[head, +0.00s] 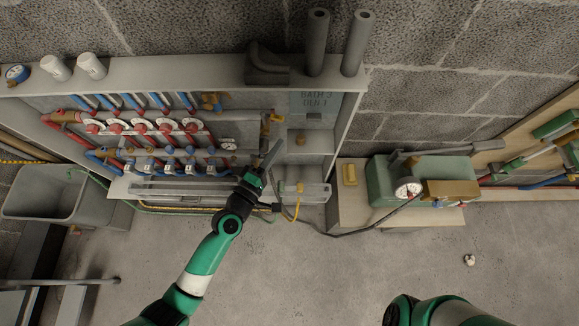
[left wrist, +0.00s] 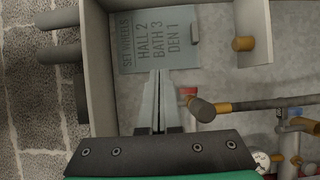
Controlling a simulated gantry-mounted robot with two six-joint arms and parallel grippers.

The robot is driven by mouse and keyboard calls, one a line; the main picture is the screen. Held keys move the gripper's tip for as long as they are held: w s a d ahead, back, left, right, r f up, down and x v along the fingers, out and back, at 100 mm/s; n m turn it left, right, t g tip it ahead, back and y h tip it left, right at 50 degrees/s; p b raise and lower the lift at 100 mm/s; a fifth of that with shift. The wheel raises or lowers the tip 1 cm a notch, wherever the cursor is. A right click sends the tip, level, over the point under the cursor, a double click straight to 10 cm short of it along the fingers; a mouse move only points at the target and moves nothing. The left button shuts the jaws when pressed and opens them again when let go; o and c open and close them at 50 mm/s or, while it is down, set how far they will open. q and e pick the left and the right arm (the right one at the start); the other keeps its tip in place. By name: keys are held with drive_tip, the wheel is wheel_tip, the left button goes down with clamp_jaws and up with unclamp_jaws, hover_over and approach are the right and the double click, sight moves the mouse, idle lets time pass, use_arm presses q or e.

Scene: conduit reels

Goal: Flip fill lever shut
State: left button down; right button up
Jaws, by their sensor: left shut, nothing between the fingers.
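My left gripper (head: 274,150) is shut and empty in front of the open cabinet, just right of the pipe manifold. In the left wrist view its two fingers (left wrist: 160,76) lie together, tips over the lower edge of the sign plate (left wrist: 160,40). I cannot tell for certain which part is the fill lever. My right gripper is out of view.
A clear tray (head: 315,190) with a yellow hose is at the cabinet's lower right. A green pump (head: 380,180) stands on the bench at right. The floor is mostly clear.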

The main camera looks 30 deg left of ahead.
use_arm(q)
drive_tip(key=s+d+p, duration=0.4)
drive_tip(key=d, duration=0.3)
drive_tip(key=shift+s+d, duration=0.15)
drive_tip(key=shift+r, duration=0.1)
